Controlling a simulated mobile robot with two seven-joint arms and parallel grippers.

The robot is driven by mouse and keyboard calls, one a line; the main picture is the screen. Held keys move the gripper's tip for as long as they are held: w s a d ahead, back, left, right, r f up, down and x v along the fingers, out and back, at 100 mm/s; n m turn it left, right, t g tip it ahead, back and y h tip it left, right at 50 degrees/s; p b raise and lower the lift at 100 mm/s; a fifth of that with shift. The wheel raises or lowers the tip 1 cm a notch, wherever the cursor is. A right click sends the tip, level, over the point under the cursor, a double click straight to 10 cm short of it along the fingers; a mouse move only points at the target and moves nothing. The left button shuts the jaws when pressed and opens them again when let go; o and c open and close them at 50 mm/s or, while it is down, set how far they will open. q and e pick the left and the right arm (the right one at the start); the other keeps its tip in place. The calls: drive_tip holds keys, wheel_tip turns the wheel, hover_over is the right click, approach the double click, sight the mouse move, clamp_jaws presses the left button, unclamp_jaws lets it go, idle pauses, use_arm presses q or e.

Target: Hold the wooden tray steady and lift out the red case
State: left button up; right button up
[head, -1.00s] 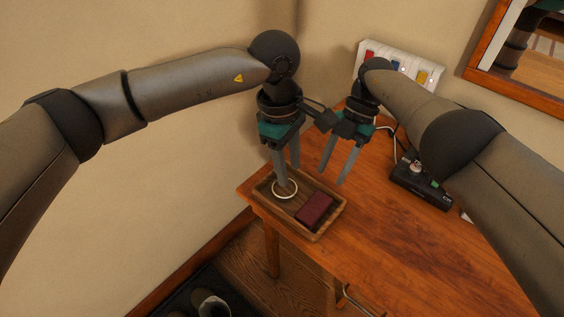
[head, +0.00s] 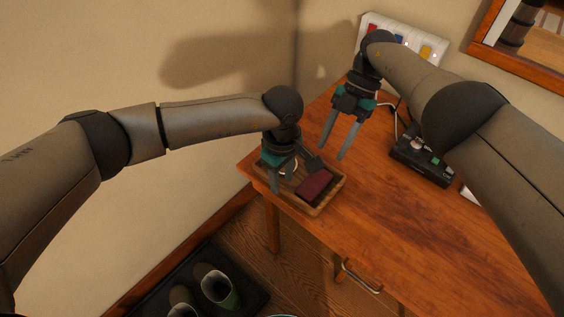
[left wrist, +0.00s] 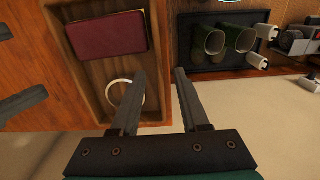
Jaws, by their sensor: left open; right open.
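The wooden tray (head: 332,197) sits at the desk's corner. The dark red case (head: 314,184) lies flat inside it, towards its right end; it also shows in the left wrist view (left wrist: 108,34). A pale ring (left wrist: 108,93) lies in the tray's other end, partly hidden by a finger. My right gripper (head: 333,153) is open and empty above the desk, behind the tray.
A black device with buttons (head: 424,162) and a white panel with coloured blocks (head: 402,42) are at the back of the desk (head: 400,220). Boots (head: 215,287) stand on a dark mat on the floor. The desk's front right is clear.

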use_arm(q)
drive_tip(key=shift+f, duration=1.05)
clamp_jaws()
idle(0.7)
